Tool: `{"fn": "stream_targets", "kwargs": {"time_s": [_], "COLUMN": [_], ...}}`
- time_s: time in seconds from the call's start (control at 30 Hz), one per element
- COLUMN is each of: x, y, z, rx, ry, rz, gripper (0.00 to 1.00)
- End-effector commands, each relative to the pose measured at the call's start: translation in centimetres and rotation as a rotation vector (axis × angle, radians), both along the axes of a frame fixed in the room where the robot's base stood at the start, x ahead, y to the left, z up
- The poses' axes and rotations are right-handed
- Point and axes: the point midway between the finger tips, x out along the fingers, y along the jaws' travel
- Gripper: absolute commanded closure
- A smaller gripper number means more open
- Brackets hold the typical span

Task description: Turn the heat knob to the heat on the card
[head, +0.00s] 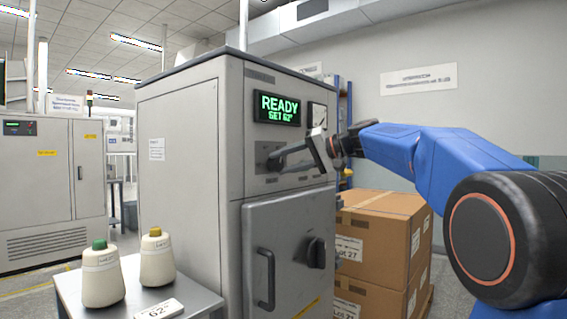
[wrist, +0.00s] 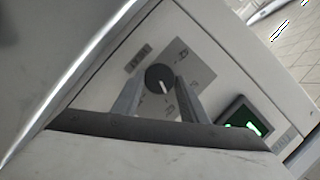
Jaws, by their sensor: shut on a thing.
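The white card (head: 159,310) on the small table reads 62°. The knob's scale marks are too small to read.
Two cream bobbins, one green-topped (head: 101,275) and one yellow-topped (head: 157,259), stand on the small table (head: 198,295) at lower left. The cabinet door (head: 289,215) below has a black handle and a dark latch. Cardboard boxes (head: 380,235) stand right of the cabinet, below my arm.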

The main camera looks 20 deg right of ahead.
Motion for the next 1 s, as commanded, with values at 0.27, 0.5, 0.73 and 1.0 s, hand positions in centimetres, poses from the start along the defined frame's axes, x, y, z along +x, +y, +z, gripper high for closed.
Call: {"fn": "stream_targets", "kwargs": {"time_s": [0.27, 0.5, 0.73, 1.0], "x": [0.09, 0.11, 0.12, 0.13], "y": [-0.19, -0.19, -0.19, -0.17], "z": [-0.18, -0.22, -0.23, -0.24], "rx": [0.099, 0.130, 0.133, 0.132], "ry": [0.074, 0.097, 0.099, 0.098], "rz": [-0.002, -0.002, -0.002, -0.002], "gripper": [0.83, 0.83, 0.83, 0.43]}}
